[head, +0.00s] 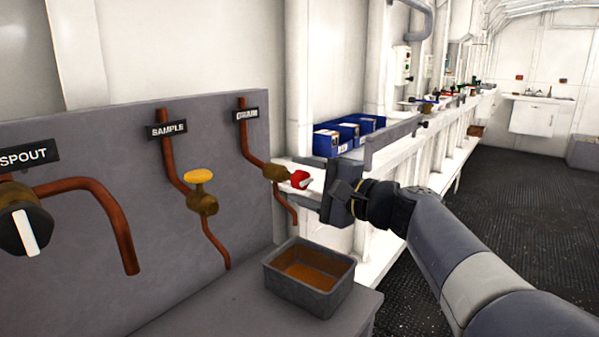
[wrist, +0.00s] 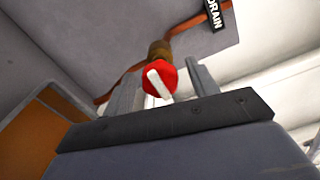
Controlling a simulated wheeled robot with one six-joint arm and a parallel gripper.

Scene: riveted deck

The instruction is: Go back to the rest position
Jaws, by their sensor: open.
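My gripper (head: 306,181) is open in front of the drain valve, its fingers pointing left toward the panel. The red knob (head: 299,180) with a white pointer sits on a brass body under the DRAIN label (head: 247,115). In the wrist view the red knob (wrist: 161,78) shows between my two spread fingers (wrist: 163,84), with its white pointer slanted. I cannot tell whether either finger touches the knob.
The grey panel (head: 80,240) also carries a yellow sample handle (head: 199,176) and a black spout knob (head: 25,229). A grey tray (head: 309,297) with a brown inside stands below my gripper. Blue boxes (head: 327,143) sit behind. Dark floor (head: 520,190) is open at right.

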